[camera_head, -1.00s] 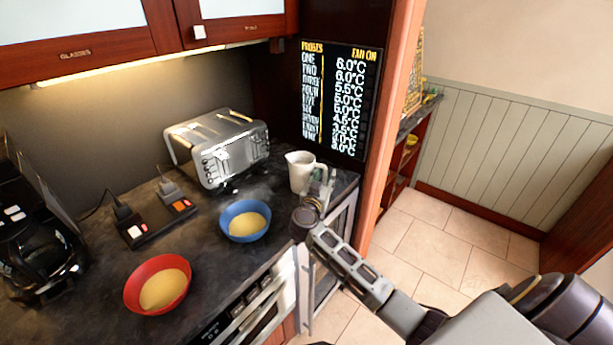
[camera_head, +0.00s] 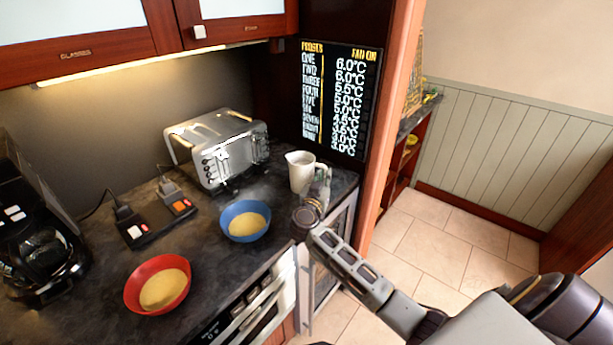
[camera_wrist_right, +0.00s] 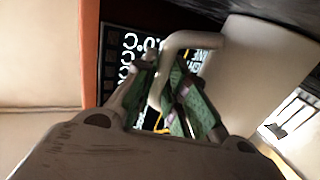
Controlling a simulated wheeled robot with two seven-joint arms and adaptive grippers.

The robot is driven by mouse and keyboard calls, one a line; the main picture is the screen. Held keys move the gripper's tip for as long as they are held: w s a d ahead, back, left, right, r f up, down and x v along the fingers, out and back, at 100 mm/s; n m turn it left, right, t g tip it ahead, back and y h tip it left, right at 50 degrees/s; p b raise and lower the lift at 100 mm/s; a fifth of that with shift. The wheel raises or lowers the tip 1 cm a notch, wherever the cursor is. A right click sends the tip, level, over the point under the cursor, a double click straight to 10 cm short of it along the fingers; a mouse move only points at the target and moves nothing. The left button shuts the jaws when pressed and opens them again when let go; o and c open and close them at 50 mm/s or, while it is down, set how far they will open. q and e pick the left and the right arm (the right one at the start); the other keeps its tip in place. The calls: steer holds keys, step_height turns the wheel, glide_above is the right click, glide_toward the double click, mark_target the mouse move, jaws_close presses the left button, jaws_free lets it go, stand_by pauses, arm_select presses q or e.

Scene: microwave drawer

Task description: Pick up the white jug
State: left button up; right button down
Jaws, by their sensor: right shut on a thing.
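The white jug (camera_head: 300,171) stands upright on the dark counter near its right end, in front of the black temperature board. In the right wrist view the jug's body (camera_wrist_right: 255,75) fills the right side and its handle (camera_wrist_right: 183,45) curves down between my fingers. My right gripper (camera_head: 322,180) is at the jug's right side, and it also shows in the wrist view (camera_wrist_right: 165,95) with its fingers closed around the handle. The jug appears to rest on the counter; a gap beneath it cannot be made out. My left gripper is not in view.
A blue bowl (camera_head: 245,221) and a red bowl (camera_head: 158,284) with yellow contents stand on the counter. A silver toaster (camera_head: 219,150) is behind the blue bowl, left of the jug. A black coffee maker (camera_head: 35,240) is at far left. Wall cabinets (camera_head: 100,50) hang above.

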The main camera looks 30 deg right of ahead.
steer(key=shift+r, duration=0.2)
steer(key=shift+r, duration=0.9)
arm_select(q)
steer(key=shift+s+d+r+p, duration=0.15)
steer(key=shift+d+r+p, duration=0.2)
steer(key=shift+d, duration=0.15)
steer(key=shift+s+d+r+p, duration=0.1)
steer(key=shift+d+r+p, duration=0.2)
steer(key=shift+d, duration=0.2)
arm_select(e)
step_height(320, 180, up, 8)
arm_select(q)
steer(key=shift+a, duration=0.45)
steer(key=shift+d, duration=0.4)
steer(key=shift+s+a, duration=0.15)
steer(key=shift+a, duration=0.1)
arm_select(e)
steer(key=shift+d, duration=0.15)
